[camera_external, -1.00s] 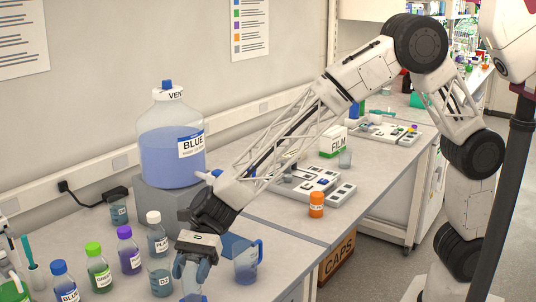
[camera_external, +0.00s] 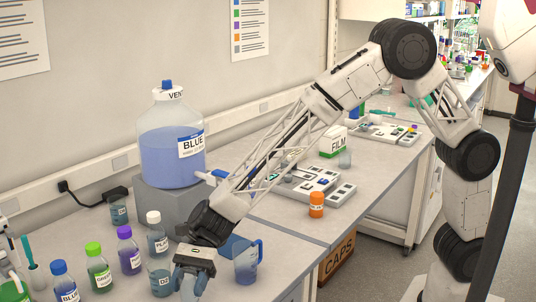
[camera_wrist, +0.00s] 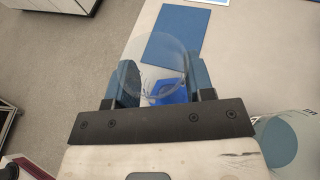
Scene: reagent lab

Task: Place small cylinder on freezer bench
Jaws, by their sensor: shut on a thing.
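My gripper (camera_external: 188,290) is low at the front of the near bench. In the wrist view my gripper (camera_wrist: 157,85) has its dark blue fingers either side of a clear round vessel (camera_wrist: 157,62), which it grips. The vessel is see-through, with a patch of blue showing through its lower part; I cannot tell if that is liquid. In the external view the fingers and the bottom frame edge hide the vessel. Which surface is the freezer bench cannot be told; no freezer label shows.
A blue-liquid measuring jug (camera_external: 247,263) stands just right of my gripper, and a labelled beaker (camera_external: 160,279) just left. Several capped bottles (camera_external: 128,256) stand further left. A large BLUE carboy (camera_external: 165,150) sits behind on a grey block. A blue mat (camera_wrist: 172,38) lies on the bench.

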